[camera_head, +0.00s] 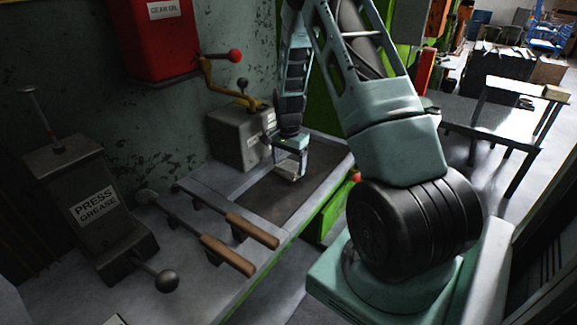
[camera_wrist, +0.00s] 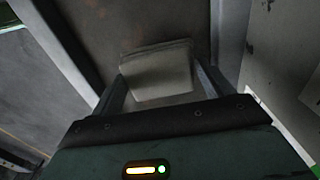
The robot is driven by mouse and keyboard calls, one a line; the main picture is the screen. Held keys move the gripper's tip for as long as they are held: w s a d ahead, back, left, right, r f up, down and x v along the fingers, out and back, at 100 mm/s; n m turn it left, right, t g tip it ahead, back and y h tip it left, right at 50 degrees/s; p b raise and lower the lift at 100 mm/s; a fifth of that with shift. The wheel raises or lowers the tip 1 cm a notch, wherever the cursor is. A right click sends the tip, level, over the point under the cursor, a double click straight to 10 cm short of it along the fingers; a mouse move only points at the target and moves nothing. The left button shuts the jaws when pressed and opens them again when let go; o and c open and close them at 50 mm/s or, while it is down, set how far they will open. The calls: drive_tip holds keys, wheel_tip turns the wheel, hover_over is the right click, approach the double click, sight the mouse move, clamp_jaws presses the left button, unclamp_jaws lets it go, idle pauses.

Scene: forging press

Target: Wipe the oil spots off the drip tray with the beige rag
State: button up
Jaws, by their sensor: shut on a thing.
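The drip tray (camera_head: 277,203) is a dark, shallow rectangular area on the grey bench top. It also shows as a brown surface in the wrist view (camera_wrist: 110,25). My gripper (camera_head: 289,170) is over the tray's far part, pointing down. Its fingers are shut on the beige rag (camera_wrist: 158,72), which looks like a folded, greyish-beige pad between the fingertips. In the head view only a small pale part of the rag shows under the gripper. I cannot tell whether the rag touches the tray. I cannot make out separate oil spots; the rag and gripper hide part of the tray.
Two wooden-handled tools (camera_head: 228,255) lie on a rack in front of the tray. A grey lever box (camera_head: 238,137) stands behind it on the left. A press grease pump (camera_head: 92,205) stands at left. A red gear oil tank (camera_head: 157,40) hangs on the wall.

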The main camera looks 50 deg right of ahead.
drive_tip(key=shift+r+p, duration=1.85)
drive_tip(key=shift+r, duration=0.85)
